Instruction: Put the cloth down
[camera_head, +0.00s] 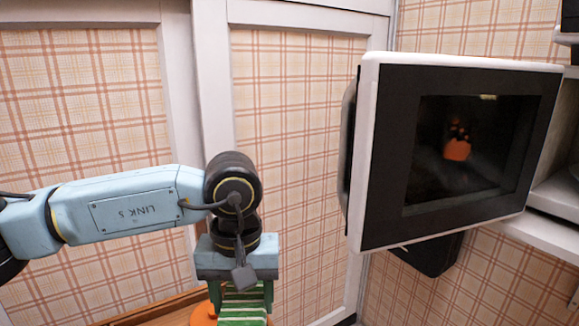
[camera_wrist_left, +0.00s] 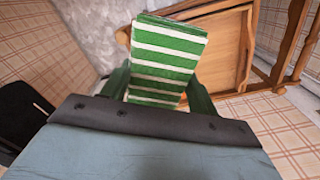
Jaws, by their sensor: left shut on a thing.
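My left gripper (camera_head: 241,297) points down at the bottom of the head view and is shut on a green-and-white striped cloth (camera_head: 243,308). The cloth hangs between its two green fingers, and its lower part is cut off by the picture edge. In the left wrist view the cloth (camera_wrist_left: 168,58) sticks out beyond the fingers as a folded strip, with the left gripper (camera_wrist_left: 158,92) around its near part. I cannot tell whether its far end touches anything. My right gripper is in neither view.
A white-framed dark panel with a window (camera_head: 462,150) stands close to the right of my left arm. White shelving (camera_head: 555,215) is at far right. Plaid wall panels (camera_head: 100,120) stand behind. Wooden furniture (camera_wrist_left: 240,75) lies beyond the cloth in the wrist view. An orange thing (camera_head: 204,314) is partly hidden.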

